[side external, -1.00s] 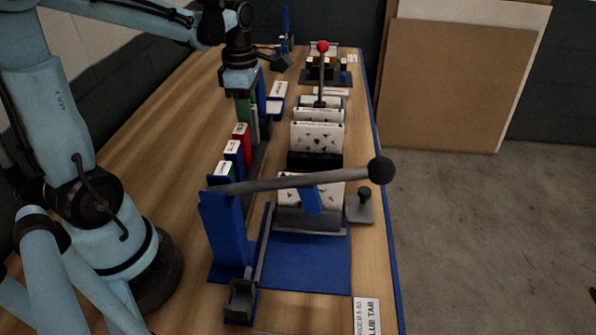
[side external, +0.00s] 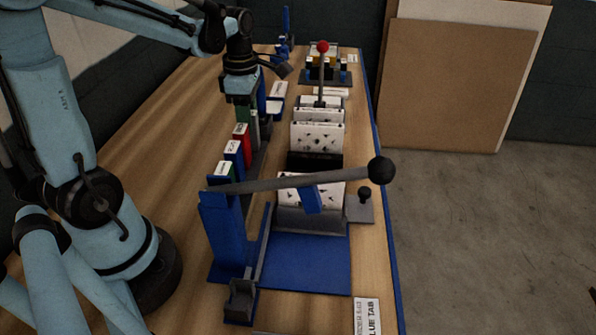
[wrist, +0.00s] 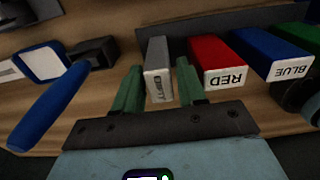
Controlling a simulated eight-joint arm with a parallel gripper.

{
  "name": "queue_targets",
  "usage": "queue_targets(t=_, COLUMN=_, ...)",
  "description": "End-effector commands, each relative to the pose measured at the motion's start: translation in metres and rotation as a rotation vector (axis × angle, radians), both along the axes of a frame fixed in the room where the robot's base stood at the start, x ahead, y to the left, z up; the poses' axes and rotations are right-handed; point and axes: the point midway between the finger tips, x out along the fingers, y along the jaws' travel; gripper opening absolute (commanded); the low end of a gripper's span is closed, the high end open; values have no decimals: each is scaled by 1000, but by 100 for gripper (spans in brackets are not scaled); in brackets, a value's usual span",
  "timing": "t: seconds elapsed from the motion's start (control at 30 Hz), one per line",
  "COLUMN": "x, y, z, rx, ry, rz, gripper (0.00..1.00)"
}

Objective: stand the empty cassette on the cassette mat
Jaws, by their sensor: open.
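The empty cassette (wrist: 158,70) is a grey box with a label reading EMPTY. It stands at the end of a row, beside the red one, and shows in the side view as a grey strip (side external: 255,128). My gripper (wrist: 157,88) is open, with one green finger on each side of the cassette's near end. In the side view my gripper (side external: 246,112) is low over the row. I cannot tell whether the fingers touch the cassette. I cannot clearly identify the cassette mat in these views.
The red cassette (wrist: 218,62) is close to the right finger, with the blue one (wrist: 271,54) beyond it. A blue-handled tool (wrist: 47,108) lies to the left. A lever press (side external: 226,232) stands in front. Boxes of speckled white filters (side external: 317,137) stand right of the row.

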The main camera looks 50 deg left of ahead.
Motion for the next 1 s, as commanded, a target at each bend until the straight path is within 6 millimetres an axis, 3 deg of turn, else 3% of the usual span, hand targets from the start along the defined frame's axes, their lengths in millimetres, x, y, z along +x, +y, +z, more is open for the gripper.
queue_targets(t=0.17, x=0, y=0, z=17, rx=0, ry=0, rz=0, gripper=40)
queue_targets(t=0.7, x=0, y=0, z=101, rx=0, ry=1, rz=1, gripper=40)
queue_targets(t=1.0, x=0, y=-2, z=120, rx=3, ry=-4, rz=-23, gripper=40)
